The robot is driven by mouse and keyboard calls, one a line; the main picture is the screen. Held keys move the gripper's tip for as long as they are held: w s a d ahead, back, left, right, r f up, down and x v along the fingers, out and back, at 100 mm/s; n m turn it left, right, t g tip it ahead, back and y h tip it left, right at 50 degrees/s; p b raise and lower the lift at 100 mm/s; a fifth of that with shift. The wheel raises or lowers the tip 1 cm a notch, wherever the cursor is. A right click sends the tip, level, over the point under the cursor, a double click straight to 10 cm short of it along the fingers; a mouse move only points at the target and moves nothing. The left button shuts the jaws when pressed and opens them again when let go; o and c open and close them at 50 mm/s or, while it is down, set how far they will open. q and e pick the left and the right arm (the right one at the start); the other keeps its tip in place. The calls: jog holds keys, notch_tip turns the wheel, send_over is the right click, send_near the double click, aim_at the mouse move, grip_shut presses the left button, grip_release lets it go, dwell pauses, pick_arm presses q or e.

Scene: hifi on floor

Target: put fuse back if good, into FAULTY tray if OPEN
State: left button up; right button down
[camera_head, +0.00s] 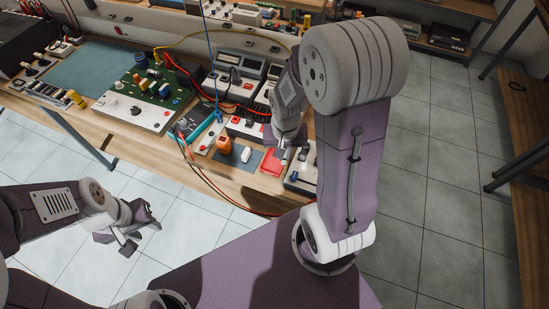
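My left gripper (139,229) hangs over the floor in front of the bench, its two fingers spread apart with nothing between them. My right gripper (284,150) reaches down at the bench's front right, just above a small red tray (270,163). Its fingertips are small and partly hidden by the arm, so I cannot tell whether they hold anything. Any label on the red tray is unreadable. A grey panel (298,180) with small parts stands right of it, partly behind my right arm. I cannot make out a fuse.
A green circuit board (155,84), bench instruments (238,68) and loose red leads (192,171) crowd the bench. A teal mat (83,67) at the left is mostly clear.

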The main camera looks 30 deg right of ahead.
aim_at(275, 162)
jog(key=w+f, duration=0.1)
jog(key=w+a+f, duration=0.1)
jog(key=w, duration=0.1)
jog(key=shift+a, duration=0.1)
jog(key=shift+w+f, duration=0.1)
jog(key=shift+w, duration=0.05)
notch_tip(275, 162, down, 4)
jog(key=shift+r+b, duration=0.1)
jog(key=shift+b, duration=0.35)
jog(key=shift+f, duration=0.2)
jog(key=c, duration=1.7)
grip_release()
jog(key=shift+r, duration=0.1)
